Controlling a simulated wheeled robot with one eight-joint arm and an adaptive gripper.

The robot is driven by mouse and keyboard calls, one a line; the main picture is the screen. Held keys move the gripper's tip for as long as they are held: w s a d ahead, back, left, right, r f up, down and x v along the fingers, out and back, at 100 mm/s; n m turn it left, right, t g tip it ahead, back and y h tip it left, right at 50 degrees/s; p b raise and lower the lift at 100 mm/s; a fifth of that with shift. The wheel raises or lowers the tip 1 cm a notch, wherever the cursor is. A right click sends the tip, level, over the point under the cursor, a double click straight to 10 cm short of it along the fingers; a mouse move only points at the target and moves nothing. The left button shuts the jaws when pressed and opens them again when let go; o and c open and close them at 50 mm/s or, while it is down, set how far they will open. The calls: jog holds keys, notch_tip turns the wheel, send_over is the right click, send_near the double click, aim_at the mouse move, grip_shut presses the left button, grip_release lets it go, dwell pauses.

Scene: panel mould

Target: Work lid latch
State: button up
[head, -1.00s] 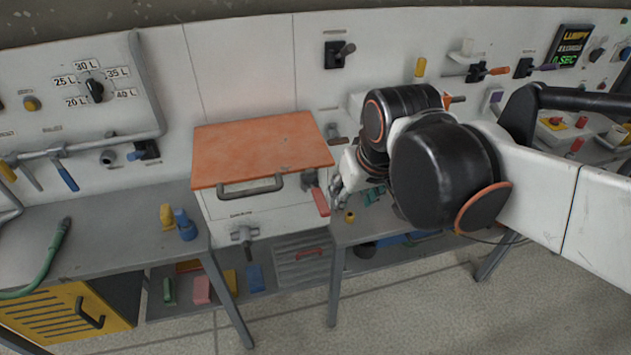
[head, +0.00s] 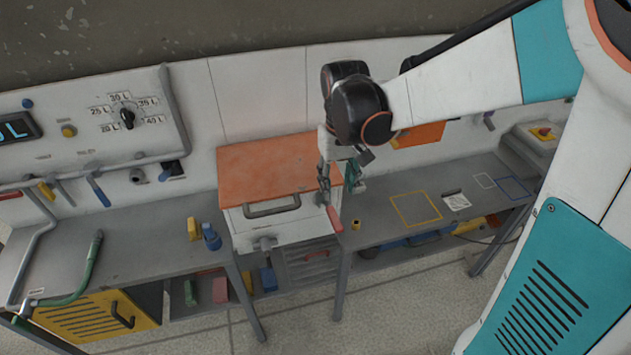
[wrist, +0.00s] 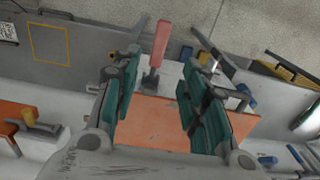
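The box with the orange lid (head: 268,166) stands between the grey benches, its lid down, with a grey bar handle (head: 272,207) on the front. The latch with a red grip (head: 334,218) is at the front right corner; its grip points down and outward. My gripper (head: 340,182) is just above that corner. In the wrist view my gripper (wrist: 160,92) is open and empty, its green-padded fingers wide apart. The red latch grip (wrist: 160,42) shows beyond and between the fingertips, and the orange lid (wrist: 155,125) lies below them. I see no contact with the latch.
A yellow block (head: 194,229) and a blue fitting (head: 211,237) stand on the left bench. The right bench (head: 375,205) has a yellow outlined square (head: 415,209). A dial panel (head: 125,115) is on the wall at left. A small yellow piece (head: 356,224) is near the latch.

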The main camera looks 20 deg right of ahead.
aim_at(335, 218)
notch_tip(335, 218, down, 12)
jog(key=shift+f+b, duration=0.15)
jog(key=shift+b, duration=0.9)
grip_shut()
